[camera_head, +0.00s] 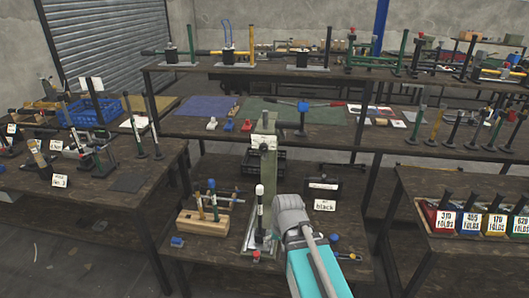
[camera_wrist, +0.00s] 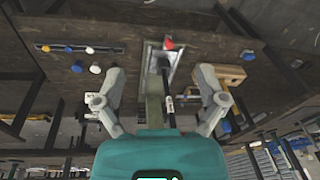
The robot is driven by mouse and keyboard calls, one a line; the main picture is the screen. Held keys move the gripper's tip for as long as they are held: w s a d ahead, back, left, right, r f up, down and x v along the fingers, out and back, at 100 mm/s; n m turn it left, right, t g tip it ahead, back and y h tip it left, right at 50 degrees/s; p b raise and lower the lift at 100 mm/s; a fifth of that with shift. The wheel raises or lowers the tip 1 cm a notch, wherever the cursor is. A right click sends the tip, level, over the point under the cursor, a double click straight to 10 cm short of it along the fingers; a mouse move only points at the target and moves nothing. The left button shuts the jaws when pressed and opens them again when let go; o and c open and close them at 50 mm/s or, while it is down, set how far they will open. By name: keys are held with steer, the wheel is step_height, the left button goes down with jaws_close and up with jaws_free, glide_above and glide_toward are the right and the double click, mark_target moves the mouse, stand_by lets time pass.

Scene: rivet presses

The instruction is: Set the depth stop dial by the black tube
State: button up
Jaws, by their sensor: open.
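A green press column (camera_head: 268,165) stands on a pale metal base on the low middle table. A dark upright lever with a white tip (camera_head: 260,190) is in front of it. A red knob (camera_head: 256,255) is at the base's front edge and also shows in the wrist view (camera_wrist: 168,43). A tag reading "black" (camera_head: 324,205) stands to the right. I cannot tell for certain which part is the depth stop dial or the black tube. My gripper (camera_wrist: 160,82) is open and empty; the column and a dark rod show between its fingers. In the head view my wrist partly hides the base.
A wooden block with handles (camera_head: 203,222) is left of the press. A blue knob (camera_head: 333,238) lies to the right. A raised shelf (camera_head: 330,70) with presses stands behind. The table's front left is mostly clear.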

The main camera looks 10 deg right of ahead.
steer(key=w+a+r+m+t+y+b, duration=0.25)
steer(key=w+a+m+t, duration=0.3)
steer(key=w, duration=0.35)
steer(key=w+a+r+m+t+y+b, duration=0.1)
steer(key=w+a+r+m+t+y, duration=0.35)
steer(key=w, duration=0.55)
steer(key=w+r+m+t+h+b, duration=0.35)
steer(key=w+m+t, duration=0.2)
steer(key=m, duration=0.55)
steer(key=m+h+b, duration=0.1)
steer(key=m+h, duration=0.9)
steer(key=m, duration=0.7)
glide_toward(263, 150)
steer(key=shift+v, duration=2)
steer(key=shift+w+f, duration=0.1)
steer(key=x, duration=1.3)
steer(key=shift+w+d, duration=0.15)
steer(key=shift+w, duration=0.15)
steer(key=shift+c, duration=0.3)
